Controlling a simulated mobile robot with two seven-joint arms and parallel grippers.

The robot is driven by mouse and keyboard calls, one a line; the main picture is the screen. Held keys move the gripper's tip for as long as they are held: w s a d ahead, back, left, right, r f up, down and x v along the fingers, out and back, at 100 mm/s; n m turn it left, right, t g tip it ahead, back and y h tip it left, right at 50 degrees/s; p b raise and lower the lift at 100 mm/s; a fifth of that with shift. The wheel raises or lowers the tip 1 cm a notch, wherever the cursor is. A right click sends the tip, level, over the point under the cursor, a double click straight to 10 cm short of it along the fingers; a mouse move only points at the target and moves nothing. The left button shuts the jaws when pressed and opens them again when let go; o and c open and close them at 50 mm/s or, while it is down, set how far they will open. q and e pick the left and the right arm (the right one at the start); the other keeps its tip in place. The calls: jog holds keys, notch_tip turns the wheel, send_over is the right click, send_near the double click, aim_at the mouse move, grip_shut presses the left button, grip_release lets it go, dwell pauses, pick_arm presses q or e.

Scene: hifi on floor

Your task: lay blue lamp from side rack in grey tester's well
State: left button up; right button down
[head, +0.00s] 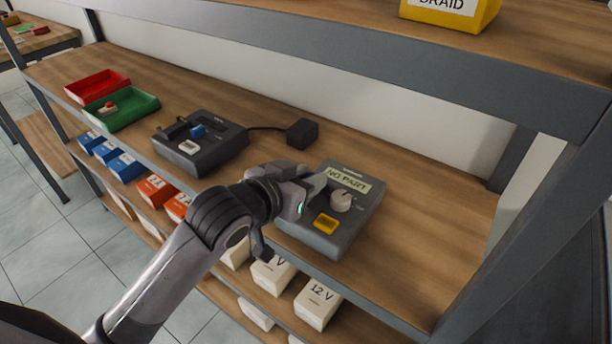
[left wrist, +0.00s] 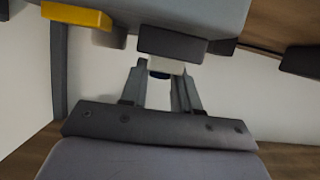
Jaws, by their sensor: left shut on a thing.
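The grey tester (head: 353,228) sits on the wooden shelf, with a "NO PART" display, a white knob and a yellow button. My left gripper (head: 316,186) is over the tester's left side in the head view, and its hand hides that part, including any well there. In the left wrist view, the left gripper (left wrist: 160,82) is shut on a small pale and dark-blue piece, the blue lamp (left wrist: 158,73), mostly hidden by the fingers. The tester (left wrist: 205,12) is close beyond it; I cannot tell whether the lamp touches it. My right gripper is not in view.
A dark device (head: 218,151) with a blue part and a white button stands left, cabled to a black block (head: 302,133). Green (head: 146,104) and red (head: 97,86) trays lie further left. Labelled boxes (head: 318,305) fill the lower shelf. Shelf right of the tester is clear.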

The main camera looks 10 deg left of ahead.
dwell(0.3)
pick_arm(q)
jog(key=o, duration=1.1)
jog(key=shift+r, duration=3.5)
